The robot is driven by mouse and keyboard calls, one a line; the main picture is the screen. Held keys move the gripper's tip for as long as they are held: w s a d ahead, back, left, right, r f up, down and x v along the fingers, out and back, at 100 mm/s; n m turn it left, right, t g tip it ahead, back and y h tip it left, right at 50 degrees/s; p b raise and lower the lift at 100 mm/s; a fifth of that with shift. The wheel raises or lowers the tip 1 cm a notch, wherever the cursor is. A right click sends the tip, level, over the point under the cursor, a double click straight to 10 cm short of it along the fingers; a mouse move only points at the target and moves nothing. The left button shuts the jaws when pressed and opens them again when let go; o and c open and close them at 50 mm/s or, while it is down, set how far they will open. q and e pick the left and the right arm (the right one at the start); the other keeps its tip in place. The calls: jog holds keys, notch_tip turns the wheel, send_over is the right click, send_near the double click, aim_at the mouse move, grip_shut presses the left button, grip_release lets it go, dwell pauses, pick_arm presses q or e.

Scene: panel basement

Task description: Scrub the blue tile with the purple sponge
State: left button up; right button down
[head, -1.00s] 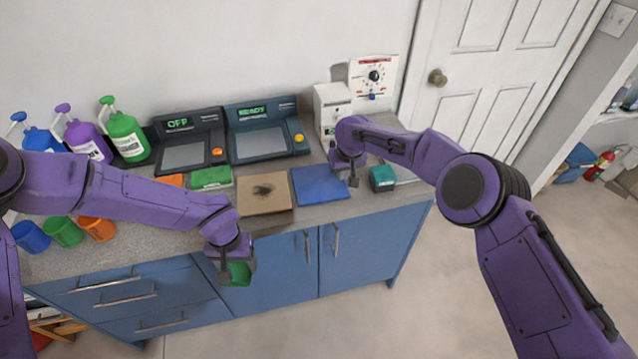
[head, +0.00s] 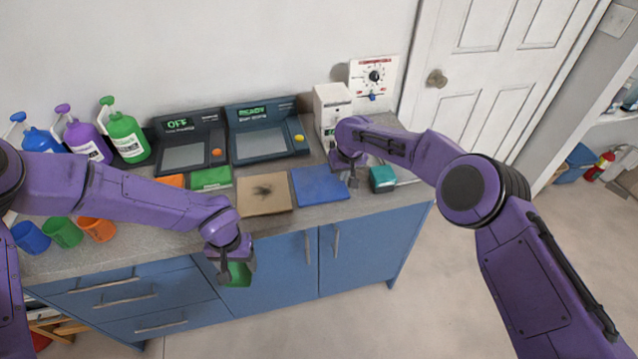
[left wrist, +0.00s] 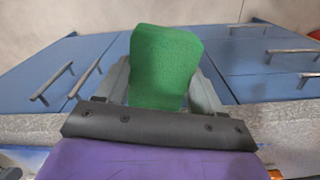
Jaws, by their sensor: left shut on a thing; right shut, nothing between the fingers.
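The blue tile (head: 318,186) lies flat on the counter, right of a tan tile (head: 264,194) with a dark smudge. My left gripper (head: 237,268) is shut on a green sponge (head: 238,275), in front of the counter edge. The green sponge also fills the middle of the left wrist view (left wrist: 165,65), between the fingers. My right gripper (head: 352,179) is shut and empty, at the right edge of the blue tile; I cannot tell whether it touches it. I see no purple sponge in these views.
Two dark consoles (head: 190,142) stand behind the tiles. A teal block (head: 382,178) sits right of my right gripper. Pump bottles (head: 128,137) and coloured cups (head: 63,232) are at the left. A green tile (head: 211,178) lies behind my left arm.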

pick_arm(q)
jog(key=shift+f+b, duration=0.35)
jog(key=shift+b, duration=0.05)
pick_arm(e)
jog(key=shift+f, duration=0.45)
pick_arm(q)
jog(key=shift+r, duration=0.1)
pick_arm(e)
jog(key=shift+r, duration=0.15)
pick_arm(q)
notch_tip(320, 180, up, 4)
jog(key=p, duration=0.4)
jog(key=shift+r, duration=0.15)
pick_arm(e)
notch_tip(320, 180, up, 6)
jog(key=shift+f, duration=0.1)
